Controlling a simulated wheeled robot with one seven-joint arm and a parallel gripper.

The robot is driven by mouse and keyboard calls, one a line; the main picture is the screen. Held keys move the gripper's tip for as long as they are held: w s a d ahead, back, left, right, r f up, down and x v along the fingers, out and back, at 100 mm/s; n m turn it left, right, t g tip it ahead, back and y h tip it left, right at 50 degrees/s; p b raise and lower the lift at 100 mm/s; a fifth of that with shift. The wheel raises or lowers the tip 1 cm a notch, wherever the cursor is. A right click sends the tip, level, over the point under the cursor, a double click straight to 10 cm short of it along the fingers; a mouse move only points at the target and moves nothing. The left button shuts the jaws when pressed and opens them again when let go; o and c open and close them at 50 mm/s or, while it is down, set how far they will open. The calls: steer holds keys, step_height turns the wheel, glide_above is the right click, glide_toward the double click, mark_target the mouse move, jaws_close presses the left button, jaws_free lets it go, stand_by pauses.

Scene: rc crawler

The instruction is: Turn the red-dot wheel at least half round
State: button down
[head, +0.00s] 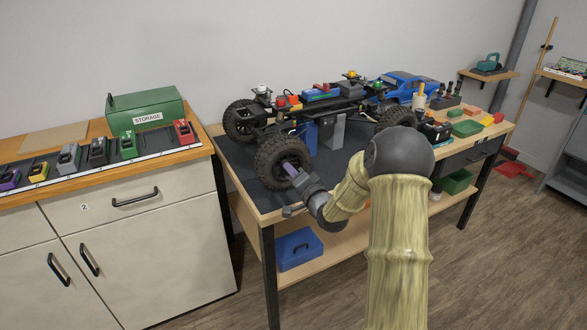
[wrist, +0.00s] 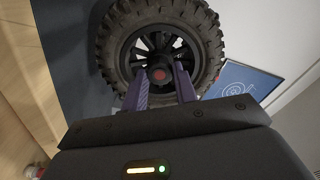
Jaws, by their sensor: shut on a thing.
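The RC crawler chassis (head: 310,105) stands on the workbench with its black treaded wheels showing. Its near front-left wheel (head: 272,168) faces my gripper. In the wrist view this wheel (wrist: 110,45) fills the top, with dark spokes and a red dot (wrist: 159,74) at the hub. My gripper (head: 292,170) reaches the wheel's face from the right in the head view. Its two purple fingers, in the wrist view (wrist: 163,82), are shut on the wheel's hub, one on each side of it. The exact contact at the fingertips is partly hidden.
The workbench (head: 262,212) has a dark mat, with a blue box (head: 298,248) on its lower shelf. A blue truck body (head: 405,85) and coloured bins stand to the right. A cabinet with a green storage box (head: 146,110) and small batteries stands left.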

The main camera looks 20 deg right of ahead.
steer(key=shift+m+p, duration=1.95)
steer(key=shift+m, duration=1.15)
steer(key=c, duration=1.1)
jaws_free()
steer(key=v, duration=1.7)
steer(key=shift+s, duration=0.25)
